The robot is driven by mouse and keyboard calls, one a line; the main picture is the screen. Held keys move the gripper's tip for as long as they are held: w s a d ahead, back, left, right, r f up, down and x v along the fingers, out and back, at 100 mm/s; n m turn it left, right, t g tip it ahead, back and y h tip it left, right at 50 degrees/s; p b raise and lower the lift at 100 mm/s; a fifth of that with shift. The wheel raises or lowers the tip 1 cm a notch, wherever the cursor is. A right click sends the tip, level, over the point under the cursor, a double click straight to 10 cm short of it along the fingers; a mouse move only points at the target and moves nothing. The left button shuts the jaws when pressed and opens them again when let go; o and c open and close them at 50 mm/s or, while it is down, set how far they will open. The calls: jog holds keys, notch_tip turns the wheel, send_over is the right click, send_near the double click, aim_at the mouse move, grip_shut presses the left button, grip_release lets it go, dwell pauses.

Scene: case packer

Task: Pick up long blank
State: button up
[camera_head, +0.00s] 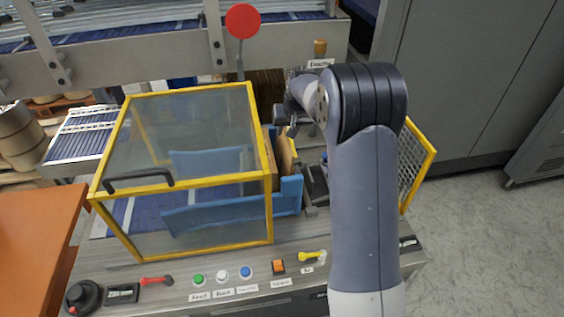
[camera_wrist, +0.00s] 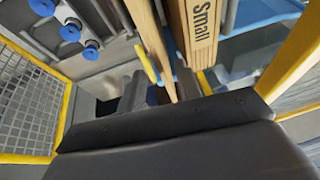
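Brown cardboard blanks stand on edge beside the yellow-framed guard. In the wrist view, one thick blank (camera_wrist: 196,35) carries the printed word "Small". A narrower, plain blank (camera_wrist: 150,45) stands to its left, with a gap between them. I cannot tell from its face whether it is the long blank. In the head view, a tan blank (camera_head: 286,152) shows just below my gripper (camera_head: 292,128). My gripper's dark body fills the bottom of the wrist view, close to the blanks.
A clear guard box (camera_head: 180,88) with a yellow frame is left of the blanks. Blue suction cups (camera_wrist: 70,33) and a yellow mesh guard (camera_wrist: 28,100) are on the other side. A blue bracket (camera_head: 290,193) stands in front. Control buttons (camera_head: 222,274) line the front panel.

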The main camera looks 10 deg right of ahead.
jog(key=shift+w+a+f, duration=0.1)
jog(key=shift+w+f, duration=0.15)
jog(key=shift+f, duration=0.35)
jog(key=shift+f, duration=0.25)
dwell(0.3)
grip_shut()
dwell(0.5)
